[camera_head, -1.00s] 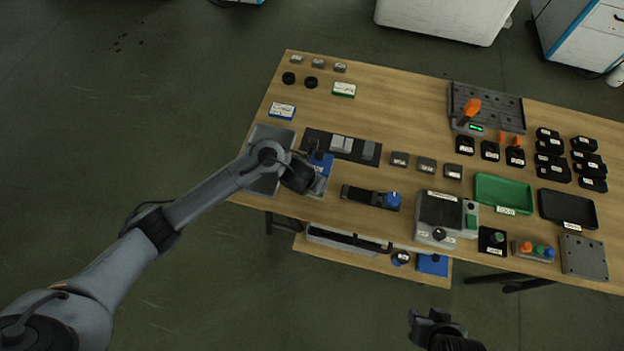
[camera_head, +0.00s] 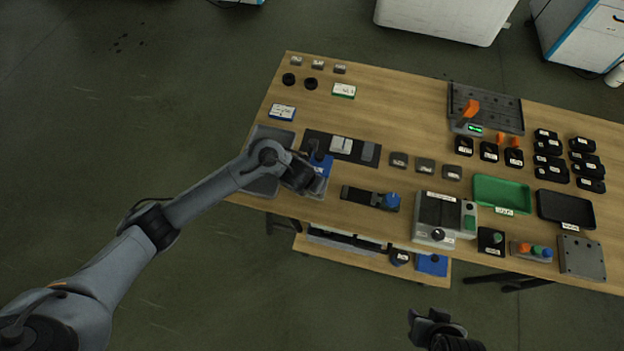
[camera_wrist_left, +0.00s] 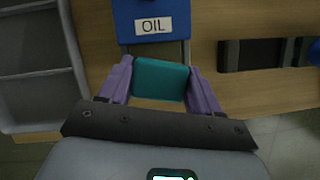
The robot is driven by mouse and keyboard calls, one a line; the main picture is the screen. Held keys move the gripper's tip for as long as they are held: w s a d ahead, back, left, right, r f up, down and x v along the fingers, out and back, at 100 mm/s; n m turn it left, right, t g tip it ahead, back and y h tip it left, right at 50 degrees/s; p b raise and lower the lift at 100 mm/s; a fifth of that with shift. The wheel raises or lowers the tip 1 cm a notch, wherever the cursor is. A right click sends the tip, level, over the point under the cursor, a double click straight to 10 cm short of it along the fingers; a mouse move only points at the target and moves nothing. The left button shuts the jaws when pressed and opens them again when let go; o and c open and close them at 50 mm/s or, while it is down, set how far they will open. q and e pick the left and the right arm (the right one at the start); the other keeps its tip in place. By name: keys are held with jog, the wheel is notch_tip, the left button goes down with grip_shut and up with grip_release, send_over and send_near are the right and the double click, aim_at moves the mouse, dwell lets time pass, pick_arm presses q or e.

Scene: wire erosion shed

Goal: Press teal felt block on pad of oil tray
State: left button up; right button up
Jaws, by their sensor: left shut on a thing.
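The teal felt block (camera_wrist_left: 160,80) sits between the purple fingers of my left gripper (camera_wrist_left: 158,88), which is shut on it. The blue oil tray (camera_wrist_left: 125,25), with a white OIL label, lies just ahead of the block in the left wrist view. Its upper part and pad are outside that view. In the head view the oil tray (camera_head: 324,164) shows partly behind my left gripper (camera_head: 318,187), near the table's front left. I cannot tell whether the block touches the tray. My right gripper (camera_head: 435,322) hangs empty off the table's front edge; its opening is unclear.
A grey compartment bin (camera_head: 262,186) stands left of the oil tray. A dark mat (camera_head: 318,138) with grey blocks lies behind it. A black strap-like fixture with a blue knob (camera_head: 392,200) lies to the right. Bare wood (camera_head: 400,110) shows in the table's middle.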

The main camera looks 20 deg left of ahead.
pick_arm(q)
jog(key=shift+w+r+p, duration=0.1)
jog(key=shift+r+p, duration=2.65)
jog(key=shift+r, duration=0.45)
